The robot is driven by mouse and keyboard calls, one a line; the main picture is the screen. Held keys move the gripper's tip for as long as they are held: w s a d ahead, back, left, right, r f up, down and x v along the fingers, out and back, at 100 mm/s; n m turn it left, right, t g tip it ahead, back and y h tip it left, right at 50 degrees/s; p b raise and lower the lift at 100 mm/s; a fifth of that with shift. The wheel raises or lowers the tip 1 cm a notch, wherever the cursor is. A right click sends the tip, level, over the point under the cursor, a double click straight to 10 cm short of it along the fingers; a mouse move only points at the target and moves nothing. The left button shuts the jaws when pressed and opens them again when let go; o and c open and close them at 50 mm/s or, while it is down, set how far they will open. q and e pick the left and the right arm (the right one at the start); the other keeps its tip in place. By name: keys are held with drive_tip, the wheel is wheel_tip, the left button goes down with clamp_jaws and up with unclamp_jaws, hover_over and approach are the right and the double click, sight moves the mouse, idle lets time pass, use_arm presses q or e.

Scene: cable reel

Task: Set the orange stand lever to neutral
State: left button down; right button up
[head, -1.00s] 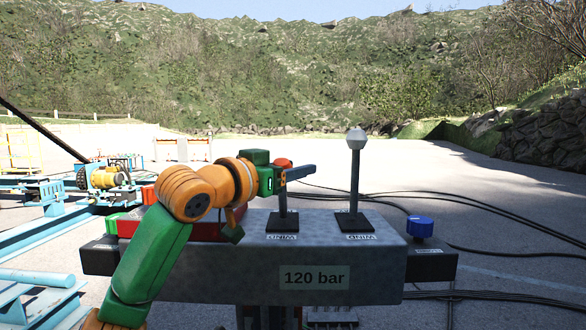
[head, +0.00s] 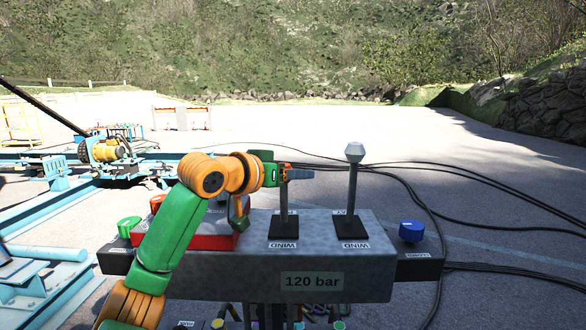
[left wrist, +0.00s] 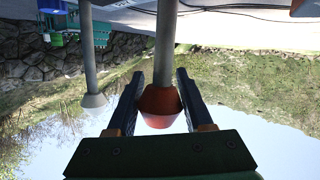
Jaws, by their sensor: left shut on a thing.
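The orange stand lever is the left of two levers on the grey control box. Its grey shaft (head: 284,205) looks close to upright on a black base. My left gripper (head: 298,173) is level with its top and hides most of the knob in the head view. In the left wrist view, the orange knob (left wrist: 160,103) sits between the two dark fingers of my left gripper (left wrist: 160,78), which is shut on it. A WIND label lies in front of the lever base. My right gripper is not in view.
A second lever with a pale knob (head: 354,153) stands upright close to the right. A blue knob (head: 411,230) is at the box's right end, a green one (head: 128,226) at its left. The box front (head: 270,278) reads 120 bar. Black cables (head: 450,220) cross the ground.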

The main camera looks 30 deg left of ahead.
use_arm(q)
drive_tip(key=c, duration=0.5)
unclamp_jaws()
drive_tip(key=shift+f, duration=0.1)
drive_tip(key=shift+o, duration=1)
drive_tip(key=shift+w+a+f, duration=0.1)
drive_tip(key=shift+w, duration=0.1)
drive_tip(key=b+v, duration=0.2)
drive_tip(key=v, duration=0.4)
drive_tip(key=shift+s+b, duration=0.3)
drive_tip(key=shift+a, duration=0.1)
